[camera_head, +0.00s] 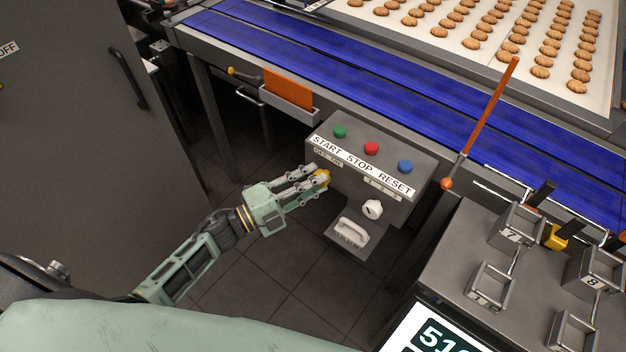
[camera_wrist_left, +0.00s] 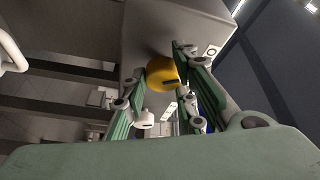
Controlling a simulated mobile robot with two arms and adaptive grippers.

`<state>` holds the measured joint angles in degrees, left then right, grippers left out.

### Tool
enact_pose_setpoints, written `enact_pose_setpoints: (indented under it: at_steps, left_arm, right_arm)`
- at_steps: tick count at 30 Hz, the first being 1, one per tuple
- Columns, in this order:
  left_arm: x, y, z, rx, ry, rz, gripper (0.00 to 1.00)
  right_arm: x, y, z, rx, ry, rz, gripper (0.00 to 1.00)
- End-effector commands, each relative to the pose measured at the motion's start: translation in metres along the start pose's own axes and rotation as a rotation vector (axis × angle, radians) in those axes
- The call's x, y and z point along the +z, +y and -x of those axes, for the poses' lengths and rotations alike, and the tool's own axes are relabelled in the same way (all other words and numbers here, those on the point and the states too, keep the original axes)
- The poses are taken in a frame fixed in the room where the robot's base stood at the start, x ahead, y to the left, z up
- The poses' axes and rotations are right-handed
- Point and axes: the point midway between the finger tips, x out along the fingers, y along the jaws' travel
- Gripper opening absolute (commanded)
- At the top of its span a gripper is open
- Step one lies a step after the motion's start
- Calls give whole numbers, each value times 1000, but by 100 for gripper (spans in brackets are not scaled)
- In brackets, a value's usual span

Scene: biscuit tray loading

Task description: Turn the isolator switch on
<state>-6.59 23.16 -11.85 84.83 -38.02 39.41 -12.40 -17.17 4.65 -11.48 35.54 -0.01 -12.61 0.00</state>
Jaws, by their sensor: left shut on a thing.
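The isolator switch is a yellow knob (camera_head: 324,177) on the front of the grey control box (camera_head: 345,181), below a small OFF ON label (camera_head: 327,158). My left gripper (camera_head: 316,177) reaches it from the left, its fingers around the knob and shut on it. In the left wrist view the yellow knob (camera_wrist_left: 162,75) sits between the two fingers, with a dark slot mark on its face. The fingers hide part of the knob in the head view, so its exact angle is hard to tell. My right gripper is not in view.
Green (camera_head: 340,131), red (camera_head: 371,148) and blue (camera_head: 405,167) buttons sit on top of the box. A blue conveyor (camera_head: 400,90) runs behind. An orange lever (camera_head: 487,110) stands at right.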

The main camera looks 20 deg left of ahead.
Motion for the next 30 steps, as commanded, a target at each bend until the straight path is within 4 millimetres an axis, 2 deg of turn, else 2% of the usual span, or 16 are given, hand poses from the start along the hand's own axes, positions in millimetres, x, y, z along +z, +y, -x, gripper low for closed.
enact_pose_setpoints:
  at_steps: [1,15,30]
  left_arm:
    - [-3,7,3,38,-1,-37,0]
    - [-1,5,4,182,-24,-373,0]
    - [0,6,5,233,-31,-493,0]
  right_arm:
    - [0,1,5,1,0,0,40]
    - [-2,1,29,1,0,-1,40]
    - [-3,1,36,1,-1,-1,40]
